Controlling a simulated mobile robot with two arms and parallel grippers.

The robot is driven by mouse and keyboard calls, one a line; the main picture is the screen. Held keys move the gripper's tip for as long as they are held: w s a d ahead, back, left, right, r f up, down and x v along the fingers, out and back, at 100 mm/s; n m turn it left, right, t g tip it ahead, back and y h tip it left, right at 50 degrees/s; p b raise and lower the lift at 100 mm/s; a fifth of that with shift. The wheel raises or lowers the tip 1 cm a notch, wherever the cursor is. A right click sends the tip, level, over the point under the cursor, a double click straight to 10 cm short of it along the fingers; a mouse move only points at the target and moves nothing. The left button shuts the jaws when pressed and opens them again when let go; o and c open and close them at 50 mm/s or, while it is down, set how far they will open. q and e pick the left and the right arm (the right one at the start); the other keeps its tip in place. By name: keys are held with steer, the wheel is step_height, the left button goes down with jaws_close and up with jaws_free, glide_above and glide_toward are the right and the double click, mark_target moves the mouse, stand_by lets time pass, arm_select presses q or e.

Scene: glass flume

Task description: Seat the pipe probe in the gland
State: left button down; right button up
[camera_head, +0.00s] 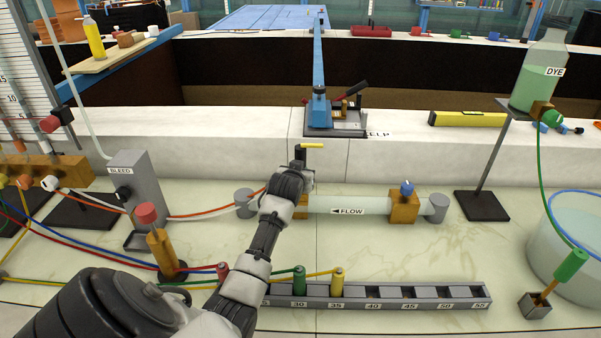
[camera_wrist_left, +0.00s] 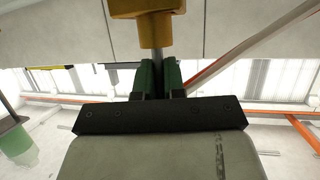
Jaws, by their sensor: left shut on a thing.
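My left gripper (camera_head: 300,166) is over the left brass block (camera_head: 302,203) of the clear FLOW pipe (camera_head: 350,206). In the wrist view its green fingers (camera_wrist_left: 159,78) are shut on a thin grey rod (camera_wrist_left: 157,55), which I take for the pipe probe. A short yellow handle (camera_head: 312,146) shows just above the gripper. In the wrist view, a brass block with a round collar (camera_wrist_left: 153,30) lies at the rod's end, apparently the gland. The rod appears to meet the collar; how deep it goes is hidden. My right gripper is not in view.
A numbered rack (camera_head: 400,297) with coloured plugs stands in front. The grey BLEED box (camera_head: 140,178) and a brass post with a red knob (camera_head: 162,252) are left. The dye stand (camera_head: 482,205) and a round tank (camera_head: 575,258) are right. Several hoses cross the left bench.

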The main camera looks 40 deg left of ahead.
arm_select(q)
steer(key=c, duration=1.1)
jaws_free()
steer(key=shift+s, duration=0.15)
steer(key=v, duration=1)
steer(key=shift+s+d+r, duration=0.15)
steer(key=shift+s+d, duration=0.05)
